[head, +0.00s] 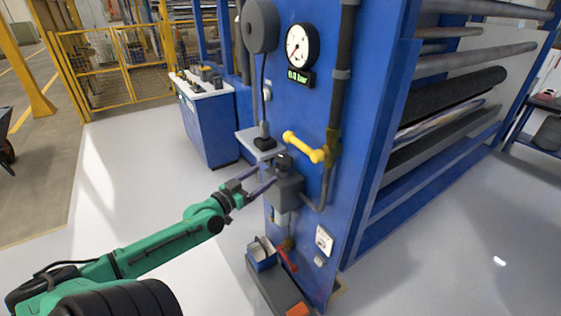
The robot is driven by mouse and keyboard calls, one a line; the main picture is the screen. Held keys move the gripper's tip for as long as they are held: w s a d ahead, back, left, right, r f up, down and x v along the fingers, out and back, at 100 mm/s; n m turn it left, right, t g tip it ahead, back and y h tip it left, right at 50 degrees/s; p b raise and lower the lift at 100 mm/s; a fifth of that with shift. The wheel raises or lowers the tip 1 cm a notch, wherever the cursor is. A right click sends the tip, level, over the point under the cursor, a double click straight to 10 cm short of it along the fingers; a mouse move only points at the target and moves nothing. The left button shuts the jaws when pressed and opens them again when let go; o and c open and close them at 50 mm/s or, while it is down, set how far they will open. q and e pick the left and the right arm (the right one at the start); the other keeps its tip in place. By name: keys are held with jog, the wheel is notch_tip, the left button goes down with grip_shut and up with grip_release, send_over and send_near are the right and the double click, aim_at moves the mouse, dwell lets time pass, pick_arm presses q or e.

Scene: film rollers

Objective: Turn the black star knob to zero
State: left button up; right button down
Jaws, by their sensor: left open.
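The black star knob (284,161) appears to be the small dark piece on top of a grey box (288,187) on the blue machine panel. Its angle and markings are too small to read. My left gripper (265,176) reaches in from the left on the green arm. Its two fingers are apart, with the tips close to the left side of the box and a little below the knob. I cannot tell whether they touch it. A round white dial (297,48) and a green-lit display (299,77), which seems to read 0.0 bar, sit above. My right gripper is out of view.
A yellow lever (303,147) sticks out just above the knob. Pipes run down the panel (308,115) beside the box. A small shelf (258,143) juts out at its left.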

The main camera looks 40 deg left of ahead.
aim_at(277, 165)
pick_arm(q)
jog(key=w, duration=0.9)
jog(key=shift+w, duration=0.2)
